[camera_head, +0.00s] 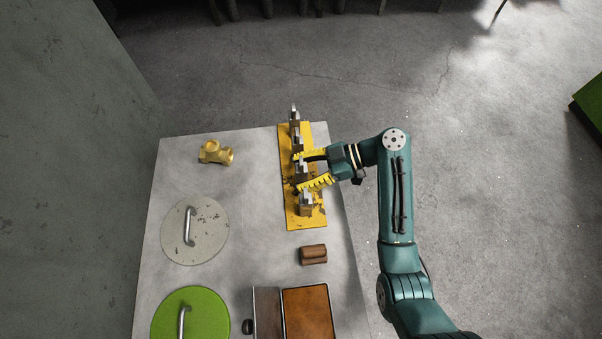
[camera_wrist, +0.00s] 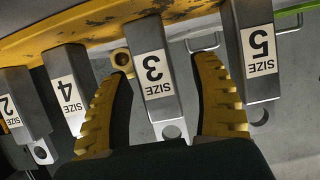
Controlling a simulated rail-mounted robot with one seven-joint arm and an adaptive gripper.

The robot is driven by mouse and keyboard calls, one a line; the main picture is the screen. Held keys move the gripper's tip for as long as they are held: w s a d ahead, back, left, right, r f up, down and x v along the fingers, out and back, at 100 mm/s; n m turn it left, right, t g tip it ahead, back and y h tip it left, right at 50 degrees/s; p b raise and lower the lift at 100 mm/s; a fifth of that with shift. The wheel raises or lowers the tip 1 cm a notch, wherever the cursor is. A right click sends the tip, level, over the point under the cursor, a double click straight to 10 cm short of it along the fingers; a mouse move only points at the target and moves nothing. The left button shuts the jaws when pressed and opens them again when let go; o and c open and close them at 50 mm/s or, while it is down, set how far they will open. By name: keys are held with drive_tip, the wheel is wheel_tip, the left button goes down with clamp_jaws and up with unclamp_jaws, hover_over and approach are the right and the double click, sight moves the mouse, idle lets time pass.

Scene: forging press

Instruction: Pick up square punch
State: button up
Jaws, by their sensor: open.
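A yellow rack (camera_head: 306,221) on the table holds several grey metal punches in a row. In the wrist view they carry labels: SIZE 2 (camera_wrist: 22,105), SIZE 4 (camera_wrist: 68,88), SIZE 3 (camera_wrist: 153,68) and SIZE 5 (camera_wrist: 257,48). I cannot tell from their shape which is the square punch. My gripper (camera_head: 298,173) reaches in from the right over the rack. In the wrist view its open yellow fingers (camera_wrist: 165,62) stand on either side of the SIZE 3 punch, with gaps. The right finger is close to the SIZE 5 punch.
A brass fitting (camera_head: 215,152) lies on the grey table (camera_head: 255,250) left of the rack. A grey round lid (camera_head: 208,235) and a green lid (camera_head: 205,315) have handles. A brown block (camera_head: 313,254) and brown box (camera_head: 307,312) are nearer.

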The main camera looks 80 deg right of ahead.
sight(301, 160)
drive_tip(key=shift+s, duration=0.1)
clamp_jaws()
idle(0.4)
wheel_tip(301, 160, up, 10)
drive_tip(key=shift+r+p, duration=0.1)
drive_tip(key=shift+p, duration=1)
